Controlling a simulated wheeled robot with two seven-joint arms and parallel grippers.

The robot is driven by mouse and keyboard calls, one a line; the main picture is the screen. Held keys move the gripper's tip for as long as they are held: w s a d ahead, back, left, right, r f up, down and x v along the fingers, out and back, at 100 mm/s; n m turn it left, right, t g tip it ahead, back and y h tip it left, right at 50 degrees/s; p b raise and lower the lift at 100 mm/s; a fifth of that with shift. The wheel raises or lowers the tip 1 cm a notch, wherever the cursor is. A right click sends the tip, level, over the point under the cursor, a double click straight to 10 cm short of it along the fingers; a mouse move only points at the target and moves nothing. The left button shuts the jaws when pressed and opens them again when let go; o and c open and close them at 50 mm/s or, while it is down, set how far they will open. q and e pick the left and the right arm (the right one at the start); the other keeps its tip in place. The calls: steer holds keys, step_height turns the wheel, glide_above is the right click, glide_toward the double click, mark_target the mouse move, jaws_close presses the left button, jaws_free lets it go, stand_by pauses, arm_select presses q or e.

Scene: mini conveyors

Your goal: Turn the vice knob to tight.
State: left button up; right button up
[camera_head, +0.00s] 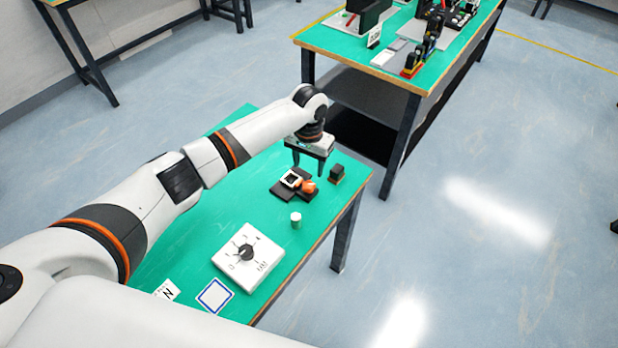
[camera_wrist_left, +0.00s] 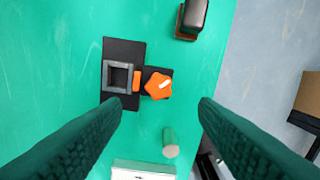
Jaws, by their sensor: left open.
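The vice is a dark block (camera_head: 282,188) on the green table, with a square grey-framed opening on top; it also shows in the left wrist view (camera_wrist_left: 122,50). Its orange star-shaped knob (camera_head: 308,186) sits on its right side and bears a white mark; in the left wrist view the knob (camera_wrist_left: 157,86) lies ahead of and between the fingers. My left gripper (camera_head: 310,170) is above the table near the vice, open and empty, apart from the knob. My right gripper is not in view.
A white dial box (camera_head: 262,273), a small white-topped green cylinder (camera_head: 296,220) and a dark block (camera_head: 337,173) stand on the table near the vice. A blue-framed square (camera_head: 215,295) lies at the near end. Another table (camera_head: 340,40) with equipment stands behind.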

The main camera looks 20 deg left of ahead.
mark_target(309, 184)
arm_select(q)
step_height(309, 184, down, 8)
steer(key=shift+w+f, duration=0.15)
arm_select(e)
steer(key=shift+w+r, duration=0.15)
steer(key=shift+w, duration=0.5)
arm_select(q)
steer(key=c, duration=1)
steer(key=shift+o, duration=0.2)
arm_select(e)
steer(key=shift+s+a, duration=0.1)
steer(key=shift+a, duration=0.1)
